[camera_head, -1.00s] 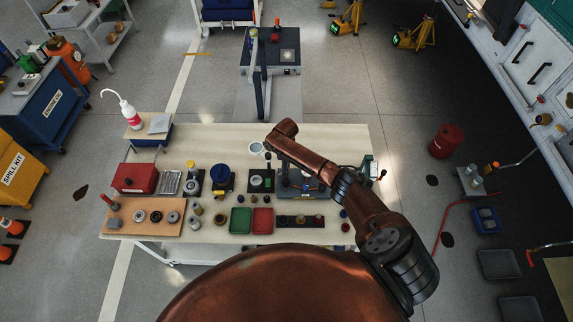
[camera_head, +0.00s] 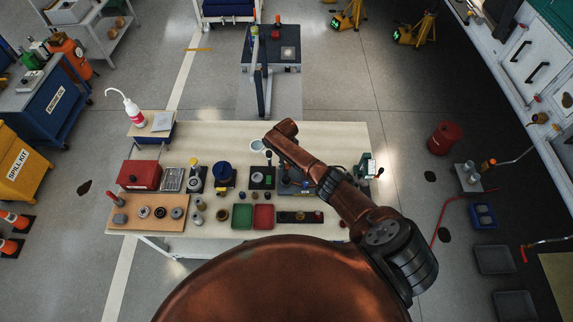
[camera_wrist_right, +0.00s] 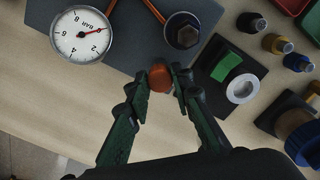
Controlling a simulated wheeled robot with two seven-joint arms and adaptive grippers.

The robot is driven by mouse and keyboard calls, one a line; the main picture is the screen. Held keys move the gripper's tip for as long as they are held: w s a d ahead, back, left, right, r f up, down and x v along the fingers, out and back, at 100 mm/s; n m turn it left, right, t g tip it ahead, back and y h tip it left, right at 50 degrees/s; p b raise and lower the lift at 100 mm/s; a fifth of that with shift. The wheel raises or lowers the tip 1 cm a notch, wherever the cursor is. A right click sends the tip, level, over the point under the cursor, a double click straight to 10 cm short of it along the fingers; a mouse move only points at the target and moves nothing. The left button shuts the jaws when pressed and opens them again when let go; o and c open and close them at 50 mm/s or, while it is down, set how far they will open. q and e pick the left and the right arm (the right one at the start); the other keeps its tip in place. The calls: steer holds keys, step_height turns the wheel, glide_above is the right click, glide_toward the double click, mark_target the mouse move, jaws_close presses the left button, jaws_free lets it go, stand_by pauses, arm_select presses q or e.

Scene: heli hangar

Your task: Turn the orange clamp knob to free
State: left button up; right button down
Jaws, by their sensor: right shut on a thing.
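The orange clamp knob (camera_wrist_right: 160,78) shows in the right wrist view, at the edge of a dark grey plate (camera_wrist_right: 130,35). My right gripper (camera_wrist_right: 159,88) has its two dark green fingertips on either side of the knob and is shut on it. The fingers hide the knob's sides and what lies below it. In the head view my right arm reaches over the bench and largely hides the gripper and the knob. My left gripper is in neither view.
A pressure gauge (camera_wrist_right: 80,35) and a hex-headed fitting (camera_wrist_right: 184,34) sit close to the knob. A block with a green part (camera_wrist_right: 226,67) stands to the right. The wooden bench (camera_head: 225,137) holds trays and several small parts; its far strip is mostly clear.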

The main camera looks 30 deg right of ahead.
stand_by(0.4)
steer(key=c, duration=1.7)
jaws_free()
steer(key=shift+r, duration=0.15)
step_height(320, 180, up, 12)
steer(key=shift+f, duration=0.1)
